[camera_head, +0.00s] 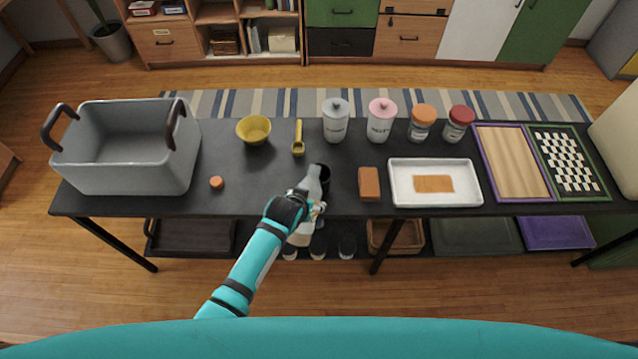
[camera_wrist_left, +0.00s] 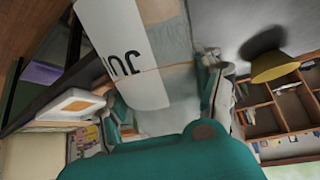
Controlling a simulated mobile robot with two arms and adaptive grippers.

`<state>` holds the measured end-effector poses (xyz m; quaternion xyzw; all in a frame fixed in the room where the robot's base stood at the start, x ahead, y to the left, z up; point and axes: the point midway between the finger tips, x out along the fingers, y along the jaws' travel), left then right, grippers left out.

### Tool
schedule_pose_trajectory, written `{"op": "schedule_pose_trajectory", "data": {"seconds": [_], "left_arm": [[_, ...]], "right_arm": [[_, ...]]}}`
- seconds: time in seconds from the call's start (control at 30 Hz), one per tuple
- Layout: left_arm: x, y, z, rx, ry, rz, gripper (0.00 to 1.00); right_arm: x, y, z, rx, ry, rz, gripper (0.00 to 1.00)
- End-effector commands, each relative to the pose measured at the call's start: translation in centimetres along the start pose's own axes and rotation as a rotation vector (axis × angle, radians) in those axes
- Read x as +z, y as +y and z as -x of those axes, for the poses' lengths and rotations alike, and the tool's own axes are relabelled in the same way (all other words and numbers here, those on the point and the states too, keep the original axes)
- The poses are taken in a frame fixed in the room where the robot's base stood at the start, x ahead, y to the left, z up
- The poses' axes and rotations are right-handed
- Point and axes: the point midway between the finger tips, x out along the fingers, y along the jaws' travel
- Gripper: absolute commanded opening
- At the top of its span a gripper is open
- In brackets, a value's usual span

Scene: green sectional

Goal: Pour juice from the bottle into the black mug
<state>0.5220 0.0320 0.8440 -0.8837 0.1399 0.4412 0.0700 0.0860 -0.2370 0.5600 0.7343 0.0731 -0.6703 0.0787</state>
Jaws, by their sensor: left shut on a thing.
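My left gripper (camera_head: 303,203) is shut on the juice bottle (camera_head: 313,182), a pale, translucent bottle, at the table's front edge. The bottle is tilted, its narrow end toward the table and its wide end toward me. In the left wrist view the bottle (camera_wrist_left: 138,50) with its white lettered label fills the space between the fingers of my left gripper (camera_wrist_left: 165,100). The black mug (camera_head: 325,173) stands on the dark table right behind the bottle's narrow end, which partly hides it. Whether juice flows or the bottle touches the mug cannot be told. My right gripper is not in view.
An orange cap (camera_head: 216,182) and a grey bin (camera_head: 128,165) are to the left. A yellow bowl (camera_head: 254,130) and yellow scoop (camera_head: 298,140) lie behind. A brown block (camera_head: 369,184), white tray (camera_head: 434,198) and several lidded jars are to the right.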

Motion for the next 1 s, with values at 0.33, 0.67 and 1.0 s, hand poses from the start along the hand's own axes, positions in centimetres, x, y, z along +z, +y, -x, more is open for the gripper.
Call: {"op": "schedule_pose_trajectory", "data": {"seconds": [0.33, 0.67, 1.0], "left_arm": [[-0.3, 0.0, 0.6, 0.000, -0.059, 0.000, 0.12], [-0.1, 0.0, 0.5, 0.000, -0.062, 0.000, 0.12], [-0.3, 0.0, 1.0, 0.001, -0.112, 0.000, 0.12]], "right_arm": [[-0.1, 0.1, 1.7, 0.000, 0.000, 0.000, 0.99], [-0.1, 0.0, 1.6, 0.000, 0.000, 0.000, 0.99], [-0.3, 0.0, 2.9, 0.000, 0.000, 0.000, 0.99]]}}
